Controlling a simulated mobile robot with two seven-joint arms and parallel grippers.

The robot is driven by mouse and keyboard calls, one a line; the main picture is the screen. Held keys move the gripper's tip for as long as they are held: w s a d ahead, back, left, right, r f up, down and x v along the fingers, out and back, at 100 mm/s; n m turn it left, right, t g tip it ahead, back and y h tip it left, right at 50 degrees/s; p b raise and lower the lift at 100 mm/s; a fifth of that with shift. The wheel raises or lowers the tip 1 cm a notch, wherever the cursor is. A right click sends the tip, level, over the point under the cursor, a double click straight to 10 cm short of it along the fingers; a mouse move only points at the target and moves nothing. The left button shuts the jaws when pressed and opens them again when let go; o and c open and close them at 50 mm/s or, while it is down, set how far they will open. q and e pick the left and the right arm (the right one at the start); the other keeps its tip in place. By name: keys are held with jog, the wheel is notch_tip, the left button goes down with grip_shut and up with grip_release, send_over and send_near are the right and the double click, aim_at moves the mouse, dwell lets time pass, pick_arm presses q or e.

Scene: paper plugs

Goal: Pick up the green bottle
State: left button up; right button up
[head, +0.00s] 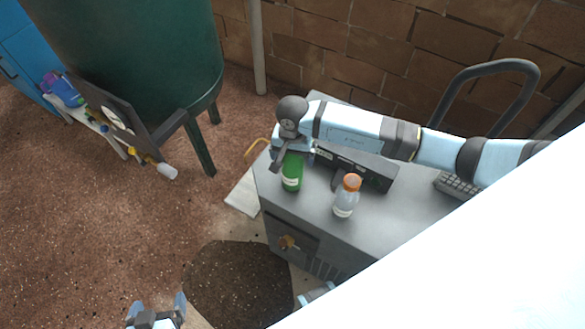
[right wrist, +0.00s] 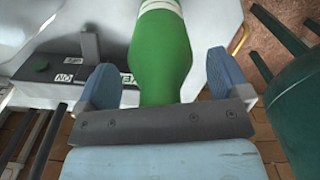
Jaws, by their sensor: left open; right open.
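The green bottle (head: 292,172) stands near the left edge of the grey cabinet top in the head view. In the right wrist view the green bottle (right wrist: 160,50) fills the middle, between the two blue fingers of my right gripper (right wrist: 157,82). The right gripper is open, with a finger on each side of the bottle; I see a gap beside the right finger. In the head view my right gripper (head: 283,155) is at the bottle's upper part and partly hides it. My left gripper (head: 157,306) is open and empty at the bottom left, away from the cabinet.
A clear bottle with an orange cap (head: 346,196) stands right of the green bottle. A dark box-like device (head: 365,168) lies behind them, under my right arm. A large green tank (head: 130,60) stands at the upper left. The grey cabinet (head: 385,225) has free room in front.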

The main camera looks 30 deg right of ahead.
jog(key=shift+f, duration=0.95)
jog(key=shift+c, duration=0.2)
jog(key=c, duration=1.2)
jog(key=shift+r, duration=0.15)
